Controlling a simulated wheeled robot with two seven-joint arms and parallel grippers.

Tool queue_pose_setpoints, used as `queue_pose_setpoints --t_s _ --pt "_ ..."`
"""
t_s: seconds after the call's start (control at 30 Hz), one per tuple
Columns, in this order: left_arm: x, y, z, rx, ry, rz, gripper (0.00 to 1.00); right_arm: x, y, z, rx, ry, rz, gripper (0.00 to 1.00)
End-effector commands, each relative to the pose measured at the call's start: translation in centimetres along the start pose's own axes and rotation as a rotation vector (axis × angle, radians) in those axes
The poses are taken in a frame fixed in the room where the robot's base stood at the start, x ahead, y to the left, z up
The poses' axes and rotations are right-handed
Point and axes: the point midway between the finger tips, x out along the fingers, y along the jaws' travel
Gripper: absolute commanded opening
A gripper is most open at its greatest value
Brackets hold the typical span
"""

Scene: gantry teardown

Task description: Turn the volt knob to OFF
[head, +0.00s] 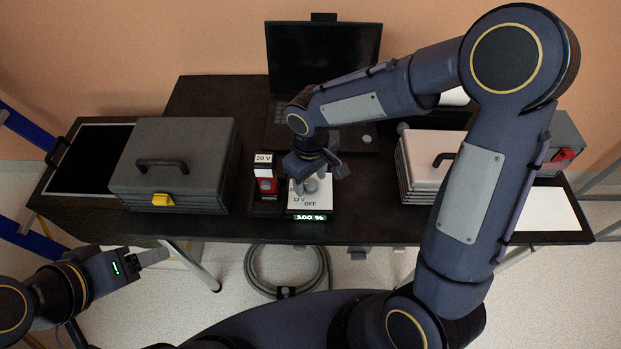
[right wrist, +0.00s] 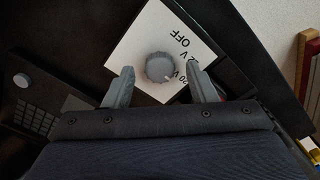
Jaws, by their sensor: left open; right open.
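The volt knob (right wrist: 159,67) is a round grey knob on a white plate (right wrist: 140,35) marked OFF, 12 V and 20 V. A small pale mark on its edge seems to point toward the 20 V label. In the head view the plate (head: 304,203) sits on a dark box whose green display (head: 310,217) reads 100 %. My right gripper (right wrist: 158,76) is open, with one finger on each side of the knob; I cannot tell if they touch it. It also shows over the plate in the head view (head: 311,186). My left gripper (head: 153,257) is open and empty, left of and below the table.
A red unit labelled 20 V (head: 266,180) stands just left of the plate. A grey toolbox (head: 172,165) is further left, a laptop (head: 322,58) behind, and a pale case (head: 432,160) to the right. A coiled cable (head: 285,290) lies on the floor.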

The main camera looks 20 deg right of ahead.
Motion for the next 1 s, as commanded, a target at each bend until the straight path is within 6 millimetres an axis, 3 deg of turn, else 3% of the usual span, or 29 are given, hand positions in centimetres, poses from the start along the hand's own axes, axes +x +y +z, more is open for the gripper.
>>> queue_pose_setpoints --t_s 0.33,0.7,1.0 --pt "0.03 -0.01 0.01 0.000 0.000 0.000 0.65 0.64 0.01 0.05 0.002 0.000 -0.001 0.52" --pt "0.03 -0.01 0.01 0.000 0.000 0.000 0.65 0.61 0.00 0.04 0.001 0.000 -0.001 0.07" --pt "-0.03 0.02 -0.02 0.000 0.000 0.000 0.65 0.58 0.00 0.03 -0.041 0.000 -0.001 0.07"
